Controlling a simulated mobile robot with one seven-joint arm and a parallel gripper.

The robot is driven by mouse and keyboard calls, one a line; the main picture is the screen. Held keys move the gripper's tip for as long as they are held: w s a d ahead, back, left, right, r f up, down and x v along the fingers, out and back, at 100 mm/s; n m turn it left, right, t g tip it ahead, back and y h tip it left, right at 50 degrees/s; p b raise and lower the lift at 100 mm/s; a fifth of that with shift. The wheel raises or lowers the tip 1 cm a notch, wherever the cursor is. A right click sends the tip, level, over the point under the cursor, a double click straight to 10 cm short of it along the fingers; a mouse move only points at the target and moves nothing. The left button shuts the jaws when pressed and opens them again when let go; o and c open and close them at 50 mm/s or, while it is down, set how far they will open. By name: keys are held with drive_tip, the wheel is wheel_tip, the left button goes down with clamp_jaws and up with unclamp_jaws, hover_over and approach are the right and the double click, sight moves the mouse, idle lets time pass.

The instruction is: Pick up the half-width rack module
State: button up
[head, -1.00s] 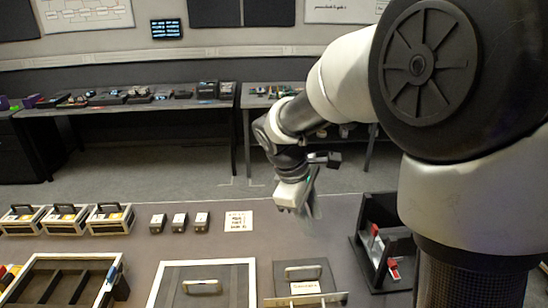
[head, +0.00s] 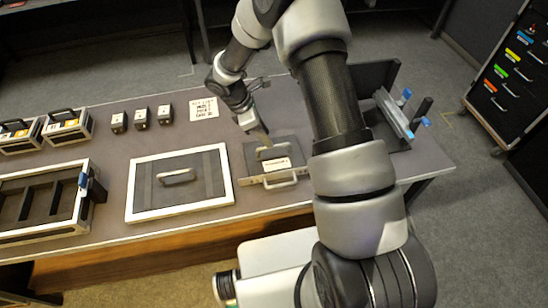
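A dark, flat, handled unit (head: 286,146) with a pale label and a light front handle lies on the table, just left of my arm. It is about half as wide as the white-edged panel beside it and may be the half-width rack module; its label is too small to read. My gripper (head: 263,138) points down at the rear part of this unit, very near its upper handle. I cannot tell whether it touches the handle or hovers above it. The fingers are small and blurred, so their opening is unclear.
A white-edged panel (head: 205,192) with a handle lies to the left, then an open divided frame (head: 62,235). Handled boxes (head: 68,127) and small dark blocks (head: 141,118) stand behind. A dark holder (head: 378,75) with blue-tipped parts is at right. A drawer cabinet (head: 508,75) stands beyond.

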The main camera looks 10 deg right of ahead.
sight(275, 160)
drive_tip(key=x, duration=0.6)
drive_tip(key=shift+s+d+f+p, duration=0.2)
drive_tip(key=shift+f+p, duration=0.1)
drive_tip(key=shift+p, duration=0.1)
drive_tip(key=shift+d+f, duration=0.1)
drive_tip(key=shift+f, duration=0.2)
drive_tip(key=shift+f+b, duration=0.15)
drive_tip(key=shift+b, duration=0.15)
clamp_jaws()
idle(1.1)
